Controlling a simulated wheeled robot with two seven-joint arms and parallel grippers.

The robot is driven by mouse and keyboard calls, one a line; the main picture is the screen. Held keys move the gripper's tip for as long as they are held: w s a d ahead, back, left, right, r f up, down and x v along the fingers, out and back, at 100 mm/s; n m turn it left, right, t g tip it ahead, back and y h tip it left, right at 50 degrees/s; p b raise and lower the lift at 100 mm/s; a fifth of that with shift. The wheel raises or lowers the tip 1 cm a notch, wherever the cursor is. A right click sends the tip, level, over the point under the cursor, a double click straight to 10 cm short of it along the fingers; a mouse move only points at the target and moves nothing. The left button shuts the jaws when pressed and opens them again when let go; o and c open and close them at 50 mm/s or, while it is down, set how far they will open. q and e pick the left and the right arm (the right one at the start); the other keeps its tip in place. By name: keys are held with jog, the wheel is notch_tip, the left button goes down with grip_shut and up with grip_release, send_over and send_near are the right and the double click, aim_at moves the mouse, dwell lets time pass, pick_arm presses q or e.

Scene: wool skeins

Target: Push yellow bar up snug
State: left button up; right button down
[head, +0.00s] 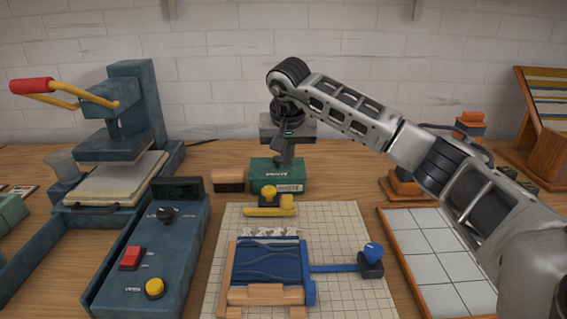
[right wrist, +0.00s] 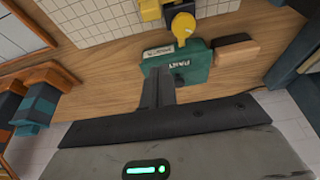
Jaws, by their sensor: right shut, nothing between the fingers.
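The yellow bar (head: 262,211) lies on the gridded mat, behind the blue block (head: 266,262) in its wooden frame. A round yellow knob (head: 269,192) stands on the bar's dark mount, and it also shows in the right wrist view (right wrist: 183,24). A strip of white, ragged-looking material (head: 270,232) lies between the bar and the blue block. A gap shows between bar and block. My right gripper (head: 284,163) is shut and empty, pointing down over the green box (head: 277,176) behind the bar. It is apart from the bar. My left gripper is out of view.
A brown block (head: 228,180) stands left of the green box. A blue arm with a blue knob (head: 373,252) extends right from the blue block. A control box (head: 160,250) and a press (head: 135,120) stand left. A tiled tray (head: 437,260) lies right. Bare mat (head: 335,225) shows right of the bar.

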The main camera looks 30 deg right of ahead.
jog(key=x, duration=0.8)
jog(key=shift+f, duration=0.15)
jog(key=shift+s+a+r+p, duration=0.1)
jog(key=shift+s+a+p, duration=0.1)
jog(key=shift+s+a, duration=0.3)
jog(key=shift+s+a+r+p, duration=0.2)
jog(key=shift+s+a, duration=0.15)
jog(key=shift+s, duration=0.4)
jog(key=shift+s+a, duration=0.3)
jog(key=shift+s, duration=0.15)
jog(key=shift+f, duration=0.1)
